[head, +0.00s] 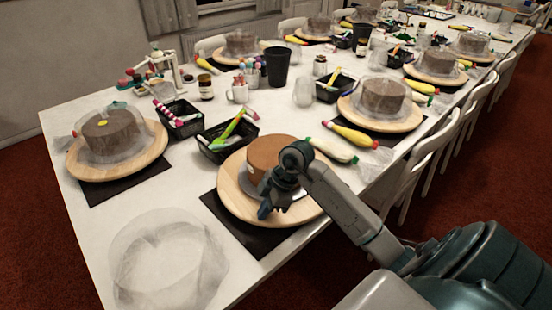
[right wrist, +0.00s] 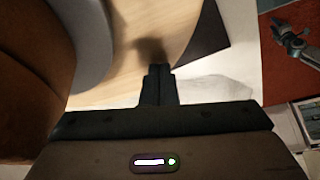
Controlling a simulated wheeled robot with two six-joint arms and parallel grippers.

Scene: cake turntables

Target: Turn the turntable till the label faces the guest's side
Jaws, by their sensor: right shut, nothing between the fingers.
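The near turntable (head: 232,190) is a round pale wooden board on a dark mat, with a brown cake (head: 275,152) on a grey plate at its middle. My right gripper (head: 268,208) is over the near part of the board, beside the cake. In the right wrist view its fingers (right wrist: 158,72) are together and empty, just above the wood (right wrist: 140,25), with a shadow at their tips; contact cannot be told. The cake (right wrist: 30,50) is at the left there.
A clear plastic cover (head: 165,260) lies on the table at the front left. A black basket (head: 228,137) with tools stands behind the turntable, and a piping bag (head: 328,147) lies to its right. Another covered cake turntable (head: 90,170) is at the left.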

